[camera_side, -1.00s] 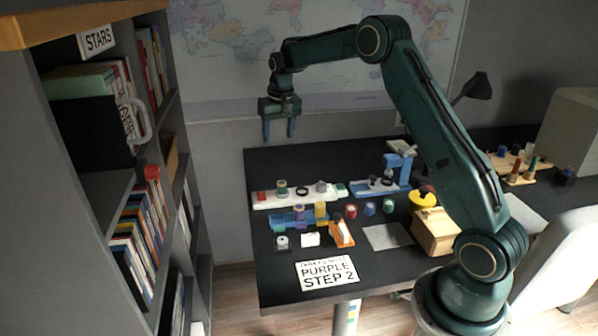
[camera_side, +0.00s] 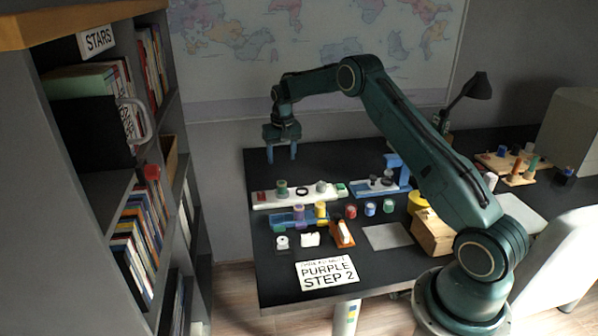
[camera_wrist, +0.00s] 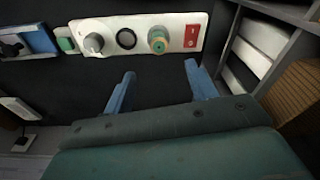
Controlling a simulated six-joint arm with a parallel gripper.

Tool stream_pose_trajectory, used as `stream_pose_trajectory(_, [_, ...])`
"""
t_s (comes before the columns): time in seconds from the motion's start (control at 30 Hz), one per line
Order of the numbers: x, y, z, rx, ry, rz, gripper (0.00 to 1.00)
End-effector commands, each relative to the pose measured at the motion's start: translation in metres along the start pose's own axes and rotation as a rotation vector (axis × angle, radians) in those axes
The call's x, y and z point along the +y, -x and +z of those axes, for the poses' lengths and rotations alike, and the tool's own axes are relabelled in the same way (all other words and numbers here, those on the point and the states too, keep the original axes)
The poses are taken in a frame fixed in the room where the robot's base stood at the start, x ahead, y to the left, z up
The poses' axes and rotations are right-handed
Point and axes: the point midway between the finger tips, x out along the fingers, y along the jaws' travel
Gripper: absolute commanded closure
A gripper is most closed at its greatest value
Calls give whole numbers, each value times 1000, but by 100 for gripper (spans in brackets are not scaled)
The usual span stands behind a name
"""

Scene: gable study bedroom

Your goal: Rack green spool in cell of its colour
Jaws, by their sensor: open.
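A small green spool (camera_side: 388,206) stands on the dark desk at the right end of a row with a blue spool (camera_side: 370,208) and a red spool (camera_side: 351,211). A blue rack (camera_side: 285,221) to their left holds a yellow spool (camera_side: 320,209) and a purple spool (camera_side: 298,212). Its cell colours are too small to tell. My gripper (camera_side: 282,158) is open and empty above the back left of the desk, well away from the green spool. It also shows in the wrist view (camera_wrist: 160,72), fingers apart, where the green spool is not seen.
A white panel (camera_side: 262,201) with a red switch, greenish knob, black ring and grey knob lies behind the rack; it shows in the wrist view (camera_wrist: 121,20). A blue stand (camera_side: 396,168) rises at its right. A bookshelf (camera_side: 165,215) stands left. A wooden box (camera_side: 432,232) sits right.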

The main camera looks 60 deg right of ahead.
Motion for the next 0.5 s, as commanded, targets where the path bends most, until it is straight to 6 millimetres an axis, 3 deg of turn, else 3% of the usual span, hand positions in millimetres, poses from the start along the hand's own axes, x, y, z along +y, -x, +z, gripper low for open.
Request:
stream_pose_trajectory(0.3, [0, -47, 1, -3, 0, 0, 43])
stream_pose_trajectory(0.5, [0, -58, 0, 0, 0, 0, 43])
